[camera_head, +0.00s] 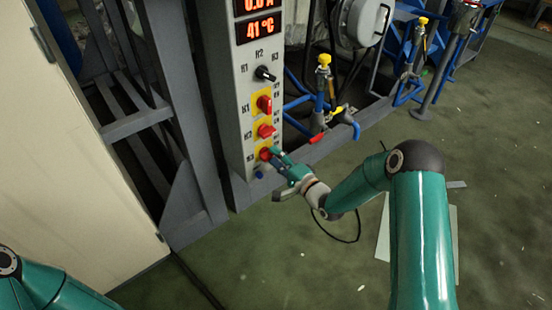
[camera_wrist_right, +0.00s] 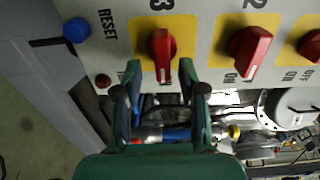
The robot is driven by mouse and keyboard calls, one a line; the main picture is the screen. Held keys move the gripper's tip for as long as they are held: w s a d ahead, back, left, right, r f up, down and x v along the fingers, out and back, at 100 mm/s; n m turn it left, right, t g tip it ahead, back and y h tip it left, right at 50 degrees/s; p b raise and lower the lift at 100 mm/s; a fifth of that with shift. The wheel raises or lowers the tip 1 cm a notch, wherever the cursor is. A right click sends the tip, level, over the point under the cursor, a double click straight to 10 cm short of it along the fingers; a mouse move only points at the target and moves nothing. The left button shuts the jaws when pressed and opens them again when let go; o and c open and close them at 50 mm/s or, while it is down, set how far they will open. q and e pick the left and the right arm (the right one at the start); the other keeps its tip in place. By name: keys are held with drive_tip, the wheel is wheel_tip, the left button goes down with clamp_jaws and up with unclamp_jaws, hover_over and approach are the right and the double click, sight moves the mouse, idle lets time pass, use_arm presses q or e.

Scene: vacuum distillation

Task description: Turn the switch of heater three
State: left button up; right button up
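The switch of heater three is the lowest red knob (camera_head: 265,154) on a yellow plate of the grey control panel (camera_head: 229,75). In the right wrist view this red knob (camera_wrist_right: 162,48) lies under the figure 3, its handle running up and down the picture. My right gripper (camera_head: 275,156) is at the knob; in the wrist view its two green fingertips (camera_wrist_right: 160,72) are spread on either side of the handle's lower end, with a gap visible on both sides. My left gripper is out of view; only part of my left arm shows at the lower left.
Two more red switches (camera_head: 265,131) (camera_head: 264,104) and a black knob (camera_head: 265,73) sit above. A blue RESET button (camera_wrist_right: 76,30) is beside switch three. Blue pipes with yellow-handled valves (camera_head: 323,60) stand right of the panel. The green floor at right is mostly open.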

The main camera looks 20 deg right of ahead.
drive_tip(key=shift+s, duration=0.1)
drive_tip(key=v, duration=1.1)
drive_tip(key=shift+s+d, duration=0.15)
drive_tip(key=shift+s, duration=0.25)
